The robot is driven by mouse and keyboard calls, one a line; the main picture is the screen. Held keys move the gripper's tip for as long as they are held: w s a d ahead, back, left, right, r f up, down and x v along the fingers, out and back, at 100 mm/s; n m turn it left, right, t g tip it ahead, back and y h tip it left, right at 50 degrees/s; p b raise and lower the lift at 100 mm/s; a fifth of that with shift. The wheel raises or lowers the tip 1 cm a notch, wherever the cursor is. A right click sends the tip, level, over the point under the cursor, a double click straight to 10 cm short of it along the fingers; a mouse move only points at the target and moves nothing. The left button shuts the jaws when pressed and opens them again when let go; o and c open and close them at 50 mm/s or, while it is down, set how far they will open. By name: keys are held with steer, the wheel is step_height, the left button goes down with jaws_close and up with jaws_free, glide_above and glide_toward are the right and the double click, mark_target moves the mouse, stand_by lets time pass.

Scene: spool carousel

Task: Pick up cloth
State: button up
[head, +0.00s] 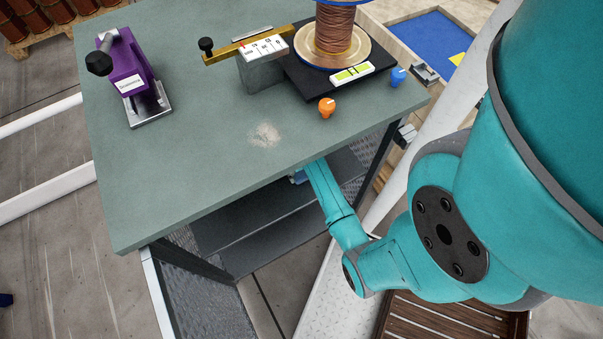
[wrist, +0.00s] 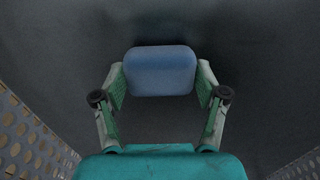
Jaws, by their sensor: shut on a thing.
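In the wrist view a blue, folded-looking block that I take to be the cloth (wrist: 160,70) sits between the fingers of my gripper (wrist: 161,82). The fingers are shut on its left and right sides. A dark grey shelf surface is behind it. In the head view my arm reaches under the green-grey tabletop, so my gripper is mostly hidden there. Only a small blue-grey bit shows by the table's edge, too small to tell what it is.
The tabletop (head: 190,160) overhangs the lower shelf (head: 225,232). On top stand a purple clamp (head: 125,65), a spool of copper wire (head: 335,30), an orange knob (head: 327,106), and a pale dusty patch (head: 264,134). Perforated side panels (wrist: 25,140) flank the shelf.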

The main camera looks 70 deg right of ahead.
steer(key=shift+r, duration=0.4)
step_height(320, 180, up, 2)
steer(key=shift+r, duration=0.25)
steer(key=s+a, duration=1.1)
steer(key=s, duration=0.3)
steer(key=shift+s, duration=0.2)
steer(key=shift+d+f, duration=0.1)
